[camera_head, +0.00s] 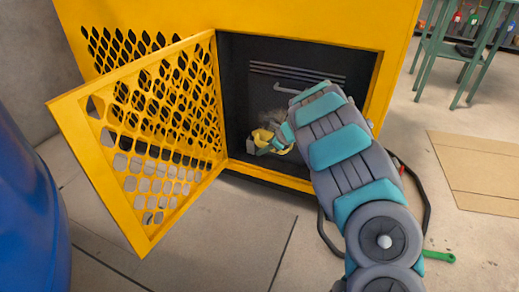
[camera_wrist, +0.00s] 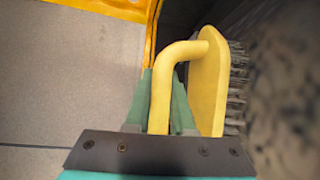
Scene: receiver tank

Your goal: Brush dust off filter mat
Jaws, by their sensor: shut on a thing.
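A yellow brush (camera_head: 262,136) is inside the opening of the yellow cabinet. In the wrist view the brush (camera_wrist: 212,85) shows its curved handle, flat back and grey bristles, which point right. My gripper (camera_head: 277,143) is shut on the brush handle, and its green fingers (camera_wrist: 162,85) sit on either side of it. The filter mat (camera_head: 268,98) looks like the dark grey panel at the back of the opening, with a paler dusty patch near the brush. A blurred, speckled grey surface lies close right of the bristles in the wrist view. I cannot tell whether they touch. My arm hides the panel's right part.
The perforated yellow door (camera_head: 150,140) stands open to the left. A blue drum (camera_head: 30,225) is at the lower left. A dark hose (camera_head: 427,200) and a green-handled tool (camera_head: 438,256) lie on the floor at right. Cardboard (camera_head: 480,170) and a green table (camera_head: 455,48) are farther right.

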